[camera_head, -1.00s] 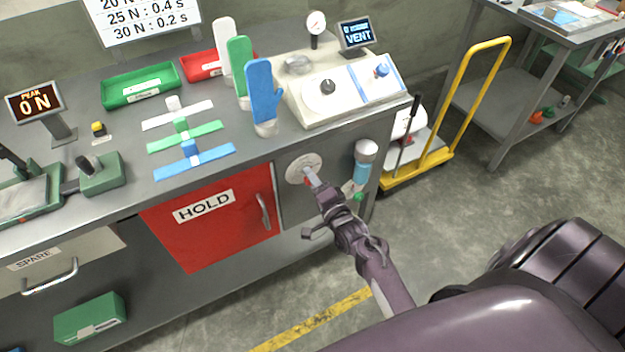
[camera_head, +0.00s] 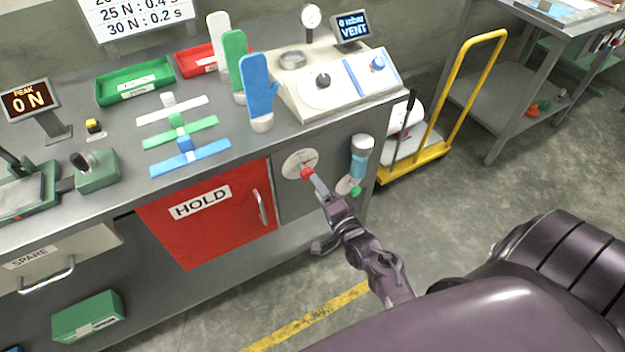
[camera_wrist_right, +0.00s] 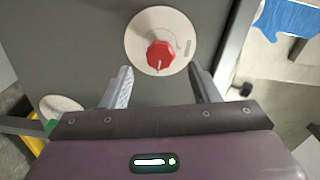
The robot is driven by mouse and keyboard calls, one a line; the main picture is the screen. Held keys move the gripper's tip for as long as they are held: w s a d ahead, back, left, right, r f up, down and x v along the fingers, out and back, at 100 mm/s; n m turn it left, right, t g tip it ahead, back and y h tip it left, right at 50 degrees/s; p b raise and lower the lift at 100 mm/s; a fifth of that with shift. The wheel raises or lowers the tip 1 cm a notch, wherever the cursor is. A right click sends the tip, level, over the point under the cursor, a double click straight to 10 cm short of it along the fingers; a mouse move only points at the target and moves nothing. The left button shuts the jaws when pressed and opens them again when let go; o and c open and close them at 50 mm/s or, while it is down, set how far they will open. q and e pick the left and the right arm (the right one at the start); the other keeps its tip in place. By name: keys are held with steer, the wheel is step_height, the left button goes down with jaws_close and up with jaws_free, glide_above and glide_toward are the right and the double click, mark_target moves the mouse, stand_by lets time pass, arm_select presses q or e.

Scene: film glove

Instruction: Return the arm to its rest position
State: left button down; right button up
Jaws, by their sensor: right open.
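My right gripper (camera_head: 318,186) is in front of the bench's front panel, just below the red knob (camera_head: 307,173). In the right wrist view the red knob (camera_wrist_right: 160,55) sits on a round white dial plate and lies ahead of the two fingertips. The right gripper (camera_wrist_right: 160,85) is open, its fingers spread wide with nothing between them. The knob appears apart from the fingers. My right arm (camera_head: 385,270) reaches up from the lower right of the head view. My left gripper is not in view.
The red HOLD door (camera_head: 205,225) with its bar handle is left of the arm. A blue-and-white cylinder (camera_head: 360,158) and a green knob (camera_head: 355,191) are close on the right. A yellow-handled cart (camera_head: 440,148) stands beyond. Floor in front is clear.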

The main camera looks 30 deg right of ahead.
steer(key=shift+s, duration=1.05)
steer(key=shift+f, duration=0.1)
steer(key=s+a+f+n+g+y, duration=0.1)
steer(key=s+a+f+n+g, duration=0.2)
steer(key=f, duration=0.5)
steer(key=s+a+f+n+g, duration=0.2)
steer(key=s+a+f, duration=0.15)
steer(key=f, duration=0.45)
steer(key=s+a+f+n+g+y, duration=0.1)
steer(key=s+a+f+n+g, duration=0.2)
steer(key=f, duration=0.6)
steer(key=s+d+f+n+g, duration=0.1)
steer(key=s+f+n+g, duration=0.3)
steer(key=s, duration=1)
steer(key=s+d+f+n+g+h, duration=0.1)
steer(key=s+f+n+g, duration=0.4)
steer(key=s+f, duration=0.6)
steer(key=s+d+n, duration=0.1)
steer(key=s, duration=0.1)
steer(key=shift+s+d+h, duration=0.3)
steer(key=shift+s, duration=0.05)
